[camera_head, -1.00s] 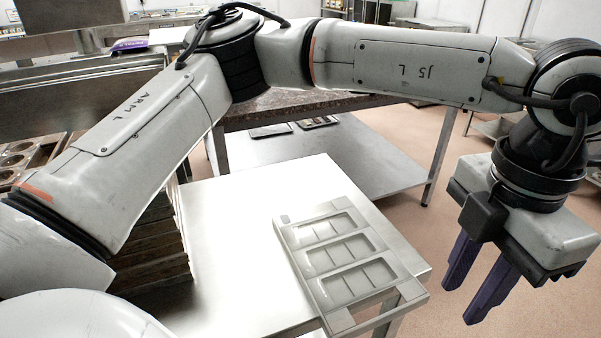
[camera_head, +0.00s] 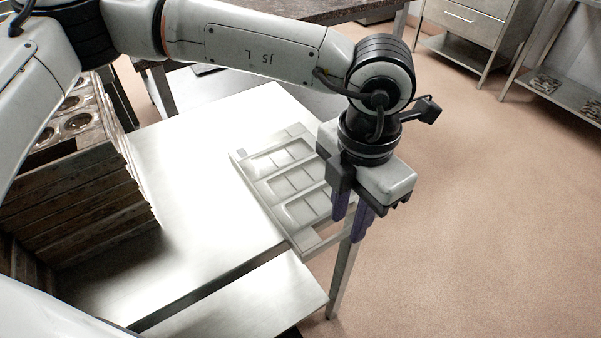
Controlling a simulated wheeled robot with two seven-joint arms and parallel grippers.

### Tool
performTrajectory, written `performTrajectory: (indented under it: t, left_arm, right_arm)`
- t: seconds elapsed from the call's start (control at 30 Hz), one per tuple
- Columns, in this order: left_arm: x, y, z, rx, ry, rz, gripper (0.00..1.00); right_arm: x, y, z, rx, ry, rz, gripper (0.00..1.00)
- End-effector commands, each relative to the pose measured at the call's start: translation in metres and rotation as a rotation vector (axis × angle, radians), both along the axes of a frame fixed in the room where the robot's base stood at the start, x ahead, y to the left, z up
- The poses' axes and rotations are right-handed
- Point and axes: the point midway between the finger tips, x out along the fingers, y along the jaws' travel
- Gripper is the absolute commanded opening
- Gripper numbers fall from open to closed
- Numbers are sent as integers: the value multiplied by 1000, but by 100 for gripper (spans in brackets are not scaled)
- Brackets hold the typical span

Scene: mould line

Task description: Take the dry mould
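My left gripper (camera_head: 352,215) points down at the mould's right end. Its two purple fingers stand apart with a gap between them, and I see nothing held. The fingers cover part of the mould's right rim in the picture. I cannot tell whether they touch it or stand around it. My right gripper is not in view.
A stack of dark wooden trays with round metal moulds (camera_head: 78,122) stands on the left. A lower steel surface (camera_head: 240,305) is in front. A drawer cabinet (camera_head: 465,25) and steel shelf (camera_head: 560,85) stand at the back right. The floor (camera_head: 470,200) on the right is clear.

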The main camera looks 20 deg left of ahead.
Motion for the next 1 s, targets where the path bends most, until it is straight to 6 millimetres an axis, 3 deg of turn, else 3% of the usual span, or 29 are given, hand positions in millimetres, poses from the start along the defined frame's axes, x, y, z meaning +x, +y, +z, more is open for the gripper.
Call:
performTrajectory:
  t: [0.13,0.37,0.53,1.0]
  left_arm:
    - [0,0,-14,0,0,0,27]
    - [0,0,-17,0,-1,1,27]
    - [1,0,-16,0,-1,1,0]
    - [2,0,-9,-1,-5,1,0]
  right_arm:
    - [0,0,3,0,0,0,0]
    - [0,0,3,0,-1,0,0]
    - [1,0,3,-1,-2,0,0]
    - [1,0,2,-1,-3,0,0]
